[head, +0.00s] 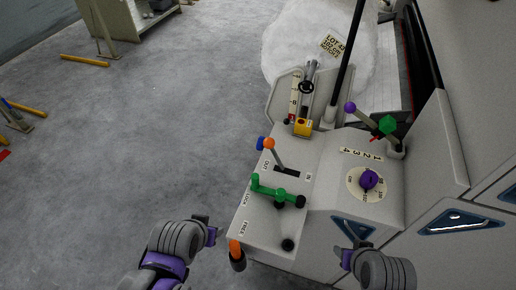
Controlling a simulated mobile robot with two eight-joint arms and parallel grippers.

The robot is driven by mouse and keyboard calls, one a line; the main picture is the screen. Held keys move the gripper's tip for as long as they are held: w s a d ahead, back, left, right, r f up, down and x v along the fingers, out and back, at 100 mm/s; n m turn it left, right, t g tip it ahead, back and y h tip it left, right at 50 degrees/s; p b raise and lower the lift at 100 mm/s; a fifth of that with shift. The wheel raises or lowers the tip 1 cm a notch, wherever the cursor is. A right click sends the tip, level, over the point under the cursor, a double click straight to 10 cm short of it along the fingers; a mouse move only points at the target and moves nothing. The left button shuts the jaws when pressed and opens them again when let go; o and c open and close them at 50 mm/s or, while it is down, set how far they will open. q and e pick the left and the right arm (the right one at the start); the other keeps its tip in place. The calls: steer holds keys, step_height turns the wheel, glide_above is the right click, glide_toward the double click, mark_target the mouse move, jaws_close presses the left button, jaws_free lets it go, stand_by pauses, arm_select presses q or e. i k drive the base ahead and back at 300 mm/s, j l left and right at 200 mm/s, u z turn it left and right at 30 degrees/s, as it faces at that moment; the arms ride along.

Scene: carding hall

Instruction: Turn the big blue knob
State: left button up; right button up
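A large purple-blue knob (369,180) stands on a round cream dial plate (354,190) on the right part of the grey machine console, below a label strip reading 1 2 3 4. A smaller blue ball (260,143) sits beside an orange ball on a lever further left. My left gripper (209,229) is left of the console's front edge, apart from it, and looks open and empty. My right gripper (352,253) is below the dial in the picture, apart from the knob, and looks open and empty.
A green handle (277,192), an orange-tipped lever (272,147), a yellow block (302,127) and a purple-ball lever (350,108) crowd the console. An orange grip (235,250) stands near my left gripper. A tall black post (347,60) rises behind. Floor at left is mostly clear.

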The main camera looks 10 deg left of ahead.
mark_target(260, 147)
steer(key=k+j+z, duration=0.15)
steer(key=j, duration=0.2)
steer(key=j+z, duration=0.15)
steer(key=j, duration=0.2)
steer(key=k+j+z, duration=0.15)
steer(key=j+z, duration=0.1)
steer(key=j, duration=0.3)
steer(key=k+j+z, duration=0.1)
steer(key=j, duration=0.3)
steer(key=k+j+z, duration=0.1)
steer(key=j, duration=0.3)
steer(key=i+j+z, duration=0.3)
steer(key=i+j, duration=0.15)
steer(key=i+j+z, duration=0.25)
steer(key=i+j, duration=0.2)
steer(key=i+j+u, duration=0.1)
steer(key=j, duration=0.25)
steer(key=i+j, duration=0.1)
steer(key=j, duration=0.2)
steer(key=i+j+u, duration=0.15)
steer(key=j, duration=0.15)
